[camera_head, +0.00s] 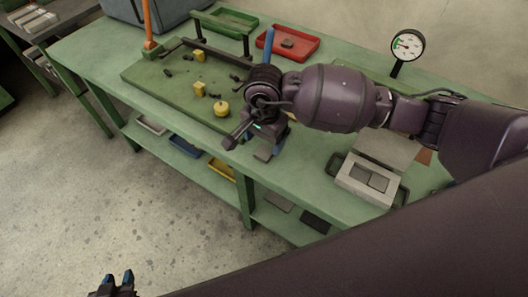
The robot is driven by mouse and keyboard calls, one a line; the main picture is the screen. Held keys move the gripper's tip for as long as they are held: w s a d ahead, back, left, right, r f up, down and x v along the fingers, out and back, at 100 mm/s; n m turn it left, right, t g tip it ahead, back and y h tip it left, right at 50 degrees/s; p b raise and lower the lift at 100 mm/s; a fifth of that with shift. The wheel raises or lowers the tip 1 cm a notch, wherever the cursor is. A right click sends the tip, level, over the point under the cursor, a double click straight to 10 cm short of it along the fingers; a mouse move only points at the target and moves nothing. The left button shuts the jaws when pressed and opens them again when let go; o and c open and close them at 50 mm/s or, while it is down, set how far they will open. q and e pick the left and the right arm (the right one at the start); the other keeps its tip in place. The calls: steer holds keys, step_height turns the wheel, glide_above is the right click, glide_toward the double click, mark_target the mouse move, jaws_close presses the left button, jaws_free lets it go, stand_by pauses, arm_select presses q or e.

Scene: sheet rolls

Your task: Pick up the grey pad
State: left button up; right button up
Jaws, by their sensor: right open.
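My right gripper (246,146) is open above the front edge of the green bench, its fingers pointing down toward the viewer. A small flat grey piece (264,154) shows just under it at the bench edge; I cannot tell whether it is the grey pad or touches a finger.
A green board (150,75) holds yellow blocks, a yellow round piece (221,109) and small dark parts. A red tray (289,44) and a green tray (225,20) stand behind. A dial gauge (407,45) stands at the back right. Coloured bins sit on the lower shelf.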

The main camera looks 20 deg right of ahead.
mark_target(264, 152)
steer(key=shift+w+f, duration=0.1)
steer(key=shift+f, duration=2.3)
steer(key=shift+c, duration=0.3)
steer(key=c, duration=0.9)
steer(key=shift+c, duration=0.2)
steer(key=shift+r, duration=0.15)
